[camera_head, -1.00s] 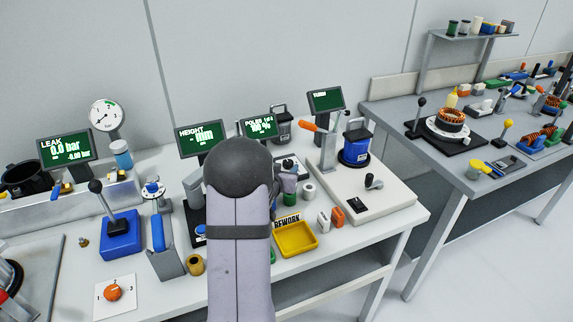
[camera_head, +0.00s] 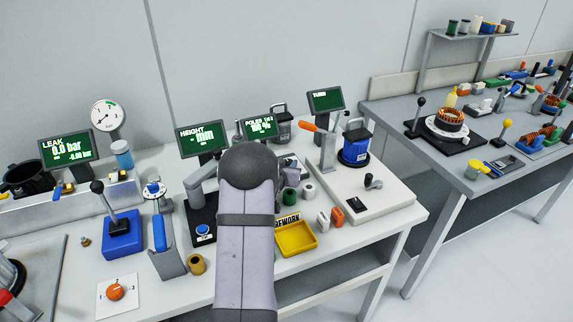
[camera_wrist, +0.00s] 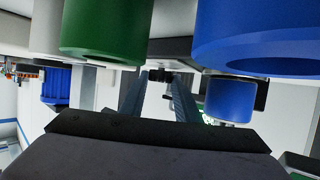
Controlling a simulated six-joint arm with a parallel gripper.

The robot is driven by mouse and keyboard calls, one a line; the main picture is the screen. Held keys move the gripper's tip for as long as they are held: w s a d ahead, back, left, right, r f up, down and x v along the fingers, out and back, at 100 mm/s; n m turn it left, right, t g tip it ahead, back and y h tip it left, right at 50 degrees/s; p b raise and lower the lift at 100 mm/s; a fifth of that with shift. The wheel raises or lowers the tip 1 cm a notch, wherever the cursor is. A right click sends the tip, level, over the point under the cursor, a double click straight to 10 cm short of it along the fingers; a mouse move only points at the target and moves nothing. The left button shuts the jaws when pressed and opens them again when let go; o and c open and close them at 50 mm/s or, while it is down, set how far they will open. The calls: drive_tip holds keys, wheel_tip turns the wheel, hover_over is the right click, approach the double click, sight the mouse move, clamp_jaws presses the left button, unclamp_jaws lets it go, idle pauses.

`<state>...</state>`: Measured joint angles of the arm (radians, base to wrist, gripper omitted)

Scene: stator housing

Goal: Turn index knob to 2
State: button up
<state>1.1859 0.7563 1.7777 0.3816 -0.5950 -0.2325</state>
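The index knob (camera_head: 115,292) is an orange round knob on a white plate (camera_head: 106,309) at the lower left of the head view. Numbers are printed around it; its exact pointing direction is too small to tell. My arm stands in the middle of the head view, well to the right of the knob, and hides my gripper there. In the wrist view my gripper (camera_wrist: 155,88) shows two dark fingers apart with nothing between them. The knob does not show in the wrist view.
A grey holder with a blue handle (camera_head: 168,262) and a blue-based lever (camera_head: 123,240) stand near the knob. A brass cup (camera_head: 196,265) lies between holder and arm. A yellow tray (camera_head: 296,239) is right of my arm. Green (camera_wrist: 102,30) and blue (camera_wrist: 255,35) cylinders are close in the wrist view.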

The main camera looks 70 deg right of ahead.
drive_tip(key=shift+w+r, duration=0.1)
drive_tip(key=shift+r, duration=0.05)
drive_tip(key=shift+c, duration=0.4)
drive_tip(key=shift+r+p, duration=0.1)
drive_tip(key=shift+p, duration=0.35)
drive_tip(key=m+g+p, duration=0.2)
drive_tip(key=shift+w+r+p, duration=0.15)
drive_tip(key=shift+w+p, duration=0.1)
drive_tip(key=shift+p, duration=0.15)
drive_tip(key=shift+d+m+g+p, duration=0.1)
drive_tip(key=shift+m+g+p, duration=0.45)
drive_tip(key=shift+g, duration=0.15)
drive_tip(key=shift+f, duration=0.2)
drive_tip(key=o, duration=1)
drive_tip(key=shift+o, duration=0.2)
drive_tip(key=shift+f, duration=0.1)
